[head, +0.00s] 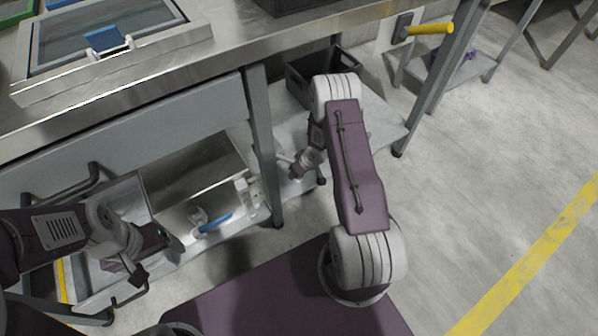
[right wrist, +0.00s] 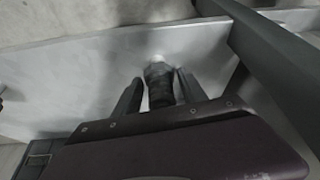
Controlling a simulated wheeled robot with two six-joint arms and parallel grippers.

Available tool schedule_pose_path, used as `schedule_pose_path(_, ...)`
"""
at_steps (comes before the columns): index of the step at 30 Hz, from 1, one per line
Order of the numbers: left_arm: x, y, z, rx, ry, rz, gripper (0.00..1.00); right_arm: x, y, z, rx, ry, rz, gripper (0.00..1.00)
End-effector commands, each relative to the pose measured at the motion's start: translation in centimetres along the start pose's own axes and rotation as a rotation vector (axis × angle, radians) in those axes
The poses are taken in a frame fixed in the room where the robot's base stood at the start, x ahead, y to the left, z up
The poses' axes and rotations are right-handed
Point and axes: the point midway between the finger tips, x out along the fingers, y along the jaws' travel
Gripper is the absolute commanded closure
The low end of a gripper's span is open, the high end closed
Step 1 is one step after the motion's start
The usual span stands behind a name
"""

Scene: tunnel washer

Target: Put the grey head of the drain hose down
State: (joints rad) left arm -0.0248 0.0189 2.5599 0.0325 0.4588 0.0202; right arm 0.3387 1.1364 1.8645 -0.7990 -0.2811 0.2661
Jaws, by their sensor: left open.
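The grey head of the drain hose (right wrist: 159,85) shows in the right wrist view as a dark grey, ribbed piece with a pale end. My right gripper (right wrist: 159,78) has one finger close along each side of it and appears shut on it. The shelf surface lies behind the head; I cannot tell whether they touch. In the head view my right gripper (head: 299,169) is low, over the shelf beside a table leg, and the hose head is too small to make out. My left gripper (head: 137,270) is open and empty at the lower left.
The shelf (head: 383,130) under the steel table holds a dark crate (head: 297,87) at the back. A table leg (head: 262,145) stands just left of my right gripper. A blue-handled item (head: 215,224) lies left of that leg.

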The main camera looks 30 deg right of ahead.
Motion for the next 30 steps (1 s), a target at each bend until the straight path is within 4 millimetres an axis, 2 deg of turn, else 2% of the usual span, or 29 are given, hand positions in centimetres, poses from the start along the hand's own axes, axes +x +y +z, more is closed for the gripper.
schedule_pose_path(8,0.0,0.0,0.0,0.000,0.000,0.000,0.17,0.0,0.0,0.0,0.000,0.000,0.000,0.42)
schedule_pose_path(11,-0.5,0.0,-0.1,0.000,0.000,0.000,0.17,-0.7,0.0,-0.2,0.000,0.000,0.000,0.42)
schedule_pose_path(14,-1.8,0.0,-0.2,0.000,0.000,0.000,0.17,-2.8,0.1,-0.4,0.001,0.001,0.001,0.42)
schedule_pose_path(21,-5.3,0.1,-0.6,0.000,0.000,0.000,0.17,-9.2,0.1,-0.4,0.001,0.001,0.001,0.42)
schedule_pose_path(25,-6.3,0.1,-0.7,0.000,0.000,0.000,0.17,-11.3,0.0,-0.3,0.000,0.000,0.000,0.42)
schedule_pose_path(30,-6.6,0.1,-0.7,0.000,0.000,0.000,0.17,-12.3,0.0,-0.1,0.000,-0.001,0.000,0.42)
